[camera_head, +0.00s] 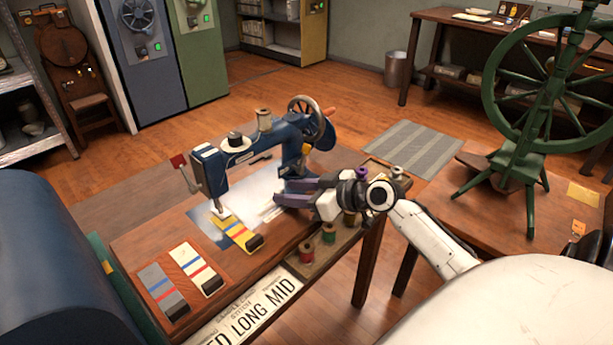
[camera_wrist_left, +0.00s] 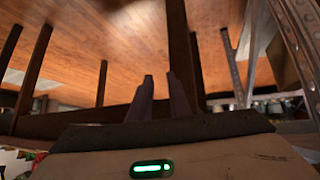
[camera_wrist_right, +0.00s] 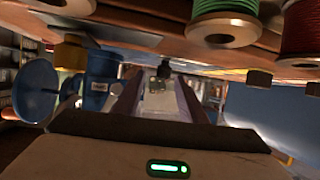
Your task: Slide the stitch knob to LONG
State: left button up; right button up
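The blue sewing machine (camera_head: 244,158) stands on the wooden table. My right gripper (camera_head: 281,192) is at the lower right of its pillar, with purple fingers pointing left. In the right wrist view the fingers (camera_wrist_right: 158,82) are apart. A small grey block with a dark knob (camera_wrist_right: 164,70) shows between or beyond them; I cannot tell if they touch it, or whether it is the stitch knob. A sign reading "LONG MID" (camera_head: 263,309) hangs at the table's front edge. My left gripper (camera_wrist_left: 160,77) has its fingers slightly apart and empty, away from the machine.
Striped swatch cards (camera_head: 165,290) lie at the table's front left. A tray with thread spools (camera_head: 328,234) lies along its right side, close under my right arm. A green spinning wheel (camera_head: 530,150) stands on another table at right. Wooden floor shows between the tables.

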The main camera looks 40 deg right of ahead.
jog(key=v, duration=0.9)
dwell(0.3)
